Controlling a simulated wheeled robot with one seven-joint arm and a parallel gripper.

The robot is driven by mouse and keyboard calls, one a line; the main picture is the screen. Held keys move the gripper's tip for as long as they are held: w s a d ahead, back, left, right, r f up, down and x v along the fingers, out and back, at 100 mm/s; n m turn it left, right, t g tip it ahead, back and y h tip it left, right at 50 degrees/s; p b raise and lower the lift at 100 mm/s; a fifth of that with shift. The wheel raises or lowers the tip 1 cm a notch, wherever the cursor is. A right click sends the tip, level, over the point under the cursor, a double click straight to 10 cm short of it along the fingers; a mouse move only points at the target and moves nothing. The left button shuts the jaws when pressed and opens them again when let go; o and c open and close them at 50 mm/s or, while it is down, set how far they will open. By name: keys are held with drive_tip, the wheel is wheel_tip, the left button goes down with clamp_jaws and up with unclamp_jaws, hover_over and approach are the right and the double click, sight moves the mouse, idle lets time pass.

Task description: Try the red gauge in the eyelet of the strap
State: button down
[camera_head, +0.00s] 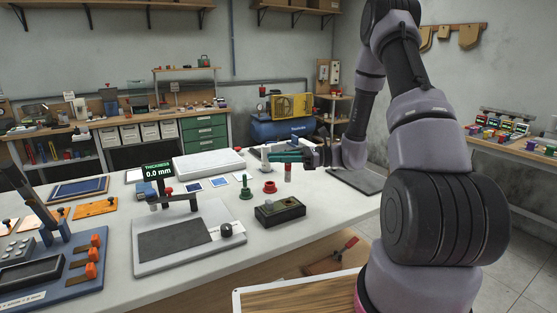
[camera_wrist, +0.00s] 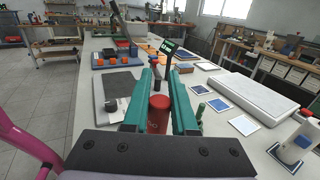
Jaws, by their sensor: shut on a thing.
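My gripper (camera_head: 285,157) is above the white workbench in the head view, its teal fingers pointing left. It is shut on the red gauge, a red cylinder (camera_wrist: 158,113) seen between the two fingers in the wrist view. An orange plate (camera_head: 96,207) lies at the left of the bench and may be the strap. I cannot make out an eyelet in it.
A thickness stand (camera_head: 160,178) rises from a grey base plate (camera_head: 210,254). A blue fixture with orange blocks (camera_head: 92,262) is at front left.

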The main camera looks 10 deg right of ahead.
drive_tip(key=shift+s+d+f, duration=0.1)
drive_tip(key=shift+s+f, duration=0.05)
drive_tip(key=shift+f, duration=1.55)
drive_tip(key=shift+s+f, duration=0.1)
drive_tip(key=shift+f, duration=1.55)
drive_tip(key=shift+f, duration=0.35)
drive_tip(key=shift+r, duration=0.1)
idle(0.6)
wheel_tip(320, 180, up, 7)
idle(1.2)
